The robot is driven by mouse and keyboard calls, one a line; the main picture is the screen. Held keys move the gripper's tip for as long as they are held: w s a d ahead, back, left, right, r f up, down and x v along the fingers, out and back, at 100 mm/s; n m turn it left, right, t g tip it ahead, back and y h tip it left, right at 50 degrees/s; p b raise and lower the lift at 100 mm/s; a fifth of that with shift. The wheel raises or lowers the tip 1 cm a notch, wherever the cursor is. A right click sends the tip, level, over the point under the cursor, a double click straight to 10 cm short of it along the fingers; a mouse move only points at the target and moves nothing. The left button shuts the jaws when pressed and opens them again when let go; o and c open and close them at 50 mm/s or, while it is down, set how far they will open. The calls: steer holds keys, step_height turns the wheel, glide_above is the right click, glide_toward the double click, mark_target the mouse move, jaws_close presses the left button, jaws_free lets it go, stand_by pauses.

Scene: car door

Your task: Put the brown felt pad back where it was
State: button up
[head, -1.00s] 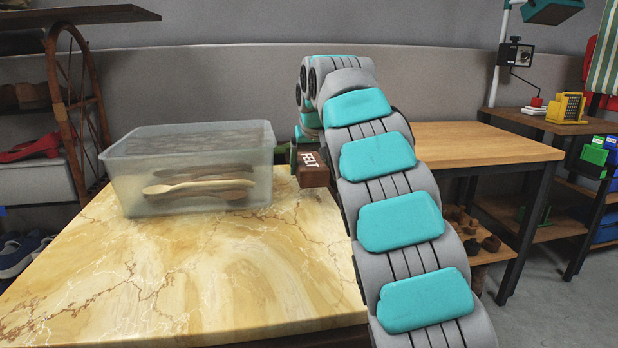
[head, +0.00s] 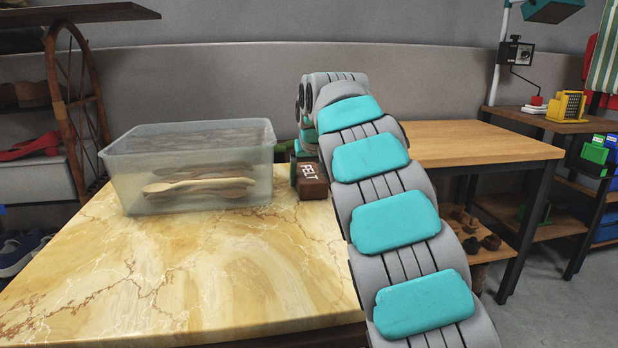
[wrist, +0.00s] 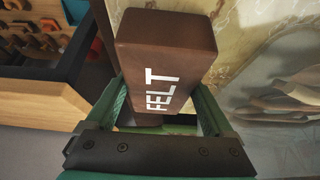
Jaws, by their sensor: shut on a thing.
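The brown felt pad (head: 313,181) is a small brown block with white letters reading FELT. In the head view it is at the right part of the marble-topped table (head: 200,285), just right of the clear bin. In the wrist view the felt pad (wrist: 165,55) sits between the green fingers of my gripper (wrist: 160,105), which is shut on it. The pad is at or just above the tabletop; I cannot tell if it touches. My arm hides much of the gripper in the head view.
A clear bin (head: 125,185) with wooden spoons (head: 200,186) inside stands left of the pad. A wooden table (head: 480,145) is at the right behind my arm, with small brown items on its lower shelf. The front of the marble top is clear.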

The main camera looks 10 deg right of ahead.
steer(key=o, duration=1)
steer(key=shift+o, duration=0.2)
steer(key=shift+s+r, duration=0.1)
steer(key=shift+r, duration=0.2)
steer(key=v, duration=1.1)
steer(key=shift+r+p, duration=0.2)
steer(key=shift+p, duration=0.15)
steer(key=shift+s, duration=0.1)
